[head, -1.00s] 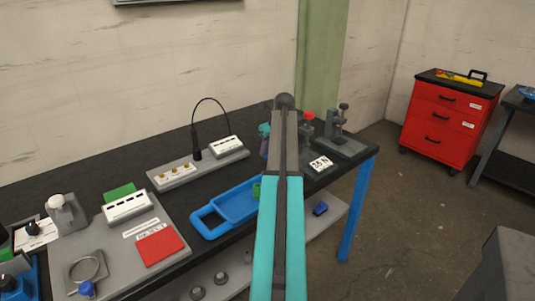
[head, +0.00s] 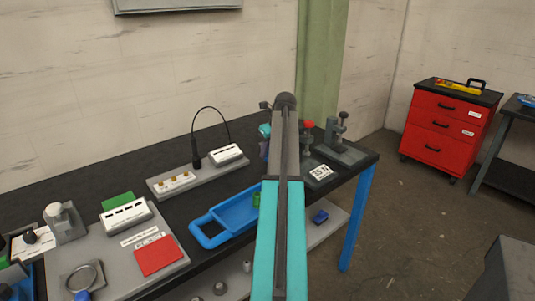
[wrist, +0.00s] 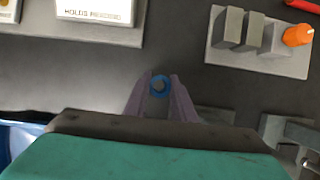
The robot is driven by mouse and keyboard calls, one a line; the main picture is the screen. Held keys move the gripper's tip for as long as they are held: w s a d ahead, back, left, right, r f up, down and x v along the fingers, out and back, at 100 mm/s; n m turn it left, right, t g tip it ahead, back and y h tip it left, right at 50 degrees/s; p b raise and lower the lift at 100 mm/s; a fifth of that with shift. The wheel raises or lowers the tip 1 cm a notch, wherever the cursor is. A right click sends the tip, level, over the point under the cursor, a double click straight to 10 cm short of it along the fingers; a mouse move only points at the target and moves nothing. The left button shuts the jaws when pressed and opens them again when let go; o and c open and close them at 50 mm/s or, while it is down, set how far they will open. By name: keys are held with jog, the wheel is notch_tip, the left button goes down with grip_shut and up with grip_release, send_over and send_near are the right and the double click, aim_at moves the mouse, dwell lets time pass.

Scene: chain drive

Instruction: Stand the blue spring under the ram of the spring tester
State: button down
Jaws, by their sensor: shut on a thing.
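My gripper (wrist: 160,98) points down over the dark bench top, its two purple fingers shut on the blue spring (wrist: 160,85). The spring shows end-on as a blue ring between the fingertips. In the head view my arm hides the spring, and only a purple edge of my gripper (head: 264,150) shows left of the arm. To the right of the arm, a grey device with an upright post (head: 341,130) and a red-topped device (head: 308,138) stand near the bench's right end. I cannot tell which is the spring tester. The gripper is apart from both.
A grey fixture with an orange knob (wrist: 297,36) is at upper right in the wrist view. A white display box (head: 226,153) stands behind the tray. Bare bench lies around the gripper.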

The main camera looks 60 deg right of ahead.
jog(key=s+a, duration=0.3)
jog(key=s+a+r, duration=0.1)
jog(key=s+a, duration=0.2)
jog(key=a, duration=0.1)
jog(key=s+a+b, duration=0.1)
jog(key=s+a, duration=0.2)
jog(key=s, duration=0.1)
jog(key=shift+s+a+r, duration=0.1)
jog(key=shift+a+r, duration=0.05)
jog(key=shift+a, duration=0.05)
jog(key=shift+s+a, duration=0.15)
jog(key=shift+s, duration=0.05)
dwell(0.7)
